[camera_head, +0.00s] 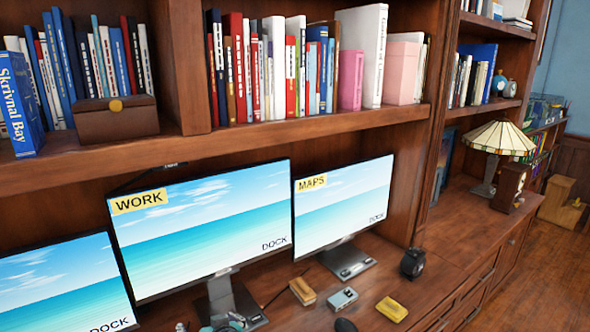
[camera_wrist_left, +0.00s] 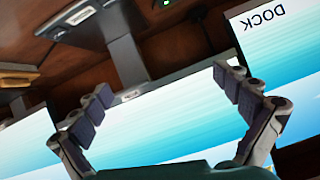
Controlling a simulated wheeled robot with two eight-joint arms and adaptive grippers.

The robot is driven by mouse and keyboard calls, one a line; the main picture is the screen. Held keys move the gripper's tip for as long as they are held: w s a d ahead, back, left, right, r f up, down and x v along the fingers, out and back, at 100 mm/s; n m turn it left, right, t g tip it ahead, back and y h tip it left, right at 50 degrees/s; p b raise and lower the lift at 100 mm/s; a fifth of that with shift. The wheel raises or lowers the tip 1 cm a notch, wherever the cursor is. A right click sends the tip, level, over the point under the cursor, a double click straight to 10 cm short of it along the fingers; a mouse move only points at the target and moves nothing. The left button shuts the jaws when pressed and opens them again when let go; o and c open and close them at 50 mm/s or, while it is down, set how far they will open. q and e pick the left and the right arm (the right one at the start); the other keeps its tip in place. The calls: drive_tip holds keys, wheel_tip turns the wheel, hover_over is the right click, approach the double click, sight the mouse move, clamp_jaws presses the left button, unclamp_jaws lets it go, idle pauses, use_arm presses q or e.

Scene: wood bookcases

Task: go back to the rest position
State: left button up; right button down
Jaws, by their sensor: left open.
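My left gripper (camera_head: 228,322) shows only in part at the bottom edge of the head view, in front of the foot of the monitor marked WORK (camera_head: 200,230). In the left wrist view the two dark-padded fingers of my left gripper (camera_wrist_left: 162,80) are spread wide. Nothing is held between them. Behind them are a blue-and-white monitor screen (camera_wrist_left: 165,125) and a grey monitor stand (camera_wrist_left: 125,60), seen turned over. My right gripper is in neither view.
Monitors, including one marked MAPS (camera_head: 343,205), stand under a shelf of books (camera_head: 270,130). A yellow item (camera_head: 391,309), a small grey device (camera_head: 342,299), a tan block (camera_head: 302,291) and a black clock-like object (camera_head: 412,263) lie on the desk. The desk at right, before the lamp (camera_head: 500,139), is mostly clear.

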use_arm(q)
drive_tip(key=s+d+m+g+h, duration=0.1)
drive_tip(key=s+d+m+h, duration=0.1)
drive_tip(key=s, duration=0.8)
drive_tip(key=s+d+f+m+g+h, duration=0.1)
drive_tip(key=s+h, duration=0.4)
drive_tip(key=s, duration=0.5)
drive_tip(key=shift+d+f+m+g, duration=0.3)
drive_tip(key=shift+d+m, duration=0.5)
drive_tip(key=shift+d, duration=0.05)
